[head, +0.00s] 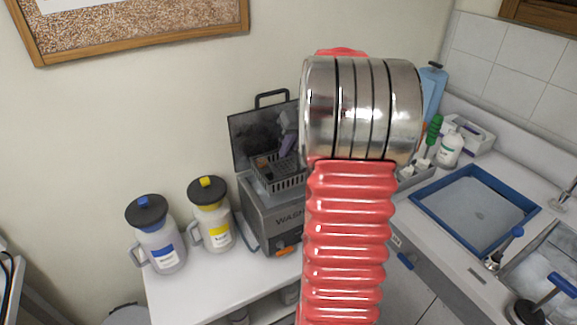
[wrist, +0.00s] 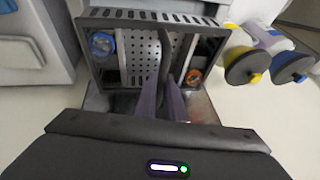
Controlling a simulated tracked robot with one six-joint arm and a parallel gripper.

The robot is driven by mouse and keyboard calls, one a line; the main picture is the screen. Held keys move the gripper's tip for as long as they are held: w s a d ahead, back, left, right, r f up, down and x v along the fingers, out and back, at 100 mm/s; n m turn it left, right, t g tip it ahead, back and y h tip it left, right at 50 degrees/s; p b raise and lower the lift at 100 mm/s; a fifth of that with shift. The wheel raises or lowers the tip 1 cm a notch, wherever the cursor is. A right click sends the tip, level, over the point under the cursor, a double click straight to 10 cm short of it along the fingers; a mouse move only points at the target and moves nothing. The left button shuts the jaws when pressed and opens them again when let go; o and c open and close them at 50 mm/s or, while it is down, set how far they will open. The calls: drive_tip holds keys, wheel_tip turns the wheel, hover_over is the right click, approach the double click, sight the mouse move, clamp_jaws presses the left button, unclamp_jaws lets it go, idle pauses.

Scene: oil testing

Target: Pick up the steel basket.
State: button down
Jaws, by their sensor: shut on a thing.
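The steel basket (head: 288,181) shows at the top of the grey washer (head: 272,212) in the head view, its slotted wall visible above the washer's rim. In the wrist view the basket (wrist: 150,15) is seen from above, with a perforated floor and a dark central handle (wrist: 165,55). My gripper (wrist: 167,82) has its purple fingers closed on that handle. The gripper also shows in the head view (head: 288,142), partly hidden by my arm. Whether the basket's bottom is clear of the washer is hidden.
The washer's lid (head: 262,130) stands open behind the basket. A blue-capped jug (head: 158,240) and a yellow-capped jug (head: 212,218) stand left of the washer. A blue-rimmed tray (head: 474,208) and a sink are at right. Small blue (wrist: 102,44) and orange (wrist: 194,76) items lie in the basket.

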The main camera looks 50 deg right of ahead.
drive_tip(key=shift+r, duration=2.15)
drive_tip(key=shift+s, duration=0.15)
